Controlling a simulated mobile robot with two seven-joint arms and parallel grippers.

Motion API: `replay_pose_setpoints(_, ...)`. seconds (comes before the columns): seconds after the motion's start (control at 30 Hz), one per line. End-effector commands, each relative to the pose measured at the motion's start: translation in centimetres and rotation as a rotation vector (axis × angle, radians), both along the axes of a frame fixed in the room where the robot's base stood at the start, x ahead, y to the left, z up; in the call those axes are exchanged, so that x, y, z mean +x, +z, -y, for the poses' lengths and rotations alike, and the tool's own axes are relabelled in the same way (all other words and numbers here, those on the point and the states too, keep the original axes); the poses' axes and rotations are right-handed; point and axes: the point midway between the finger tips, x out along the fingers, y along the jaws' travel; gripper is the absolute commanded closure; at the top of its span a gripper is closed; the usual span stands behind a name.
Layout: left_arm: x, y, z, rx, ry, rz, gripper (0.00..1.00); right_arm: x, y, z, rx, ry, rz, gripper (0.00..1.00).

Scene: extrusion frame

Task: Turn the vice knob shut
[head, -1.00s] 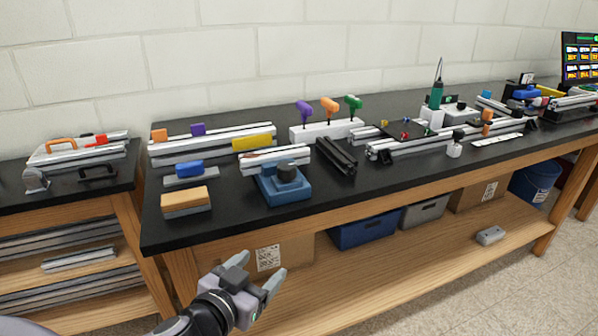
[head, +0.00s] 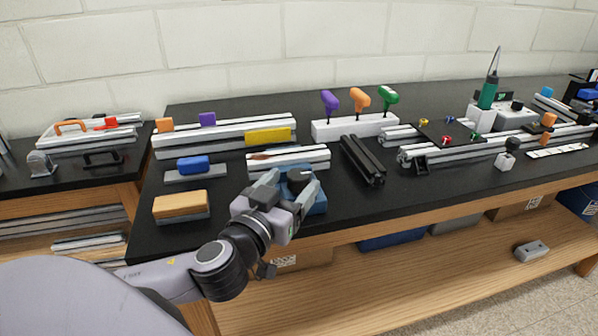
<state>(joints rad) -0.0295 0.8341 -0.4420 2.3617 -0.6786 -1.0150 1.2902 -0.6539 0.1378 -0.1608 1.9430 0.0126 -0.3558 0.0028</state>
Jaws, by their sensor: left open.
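The vice has a blue base (head: 317,203) and stands near the front edge of the black workbench. A silver aluminium extrusion (head: 312,155) lies across its back. The dark round vice knob (head: 298,180) sits on top, partly hidden by my left gripper. My left gripper (head: 296,183) is open, with its fingers reaching over the vice and one on each side of the knob. I cannot tell whether the fingers touch the knob. My right gripper is not in view.
A tan block (head: 181,206) and a blue block (head: 193,164) on a rail stand left of the vice. A black extrusion (head: 362,160) lies to its right. A white stand (head: 355,126) with coloured-handled tools is behind. Bare bench top lies to the front right.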

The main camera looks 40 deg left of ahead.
Motion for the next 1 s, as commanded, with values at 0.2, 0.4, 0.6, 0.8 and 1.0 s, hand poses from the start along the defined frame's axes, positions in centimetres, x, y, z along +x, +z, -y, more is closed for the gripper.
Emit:
replay_pose_setpoints(0.2,2.4,0.2,-0.4,0.001,0.000,0.001,0.29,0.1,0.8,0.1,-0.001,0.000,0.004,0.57)
replay_pose_setpoints(0.4,3.3,0.0,-0.5,0.000,0.001,-0.001,0.29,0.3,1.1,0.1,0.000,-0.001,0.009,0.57)
replay_pose_setpoints(0.6,3.4,0.0,-0.5,-0.001,0.000,-0.001,0.29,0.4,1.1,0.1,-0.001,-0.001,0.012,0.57)
replay_pose_setpoints(0.8,3.4,0.0,-0.5,0.000,0.000,-0.001,0.65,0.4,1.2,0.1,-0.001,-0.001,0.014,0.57)
replay_pose_setpoints(1.0,3.4,-0.1,-0.5,0.000,-0.005,-0.002,0.80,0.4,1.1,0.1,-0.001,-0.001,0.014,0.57)
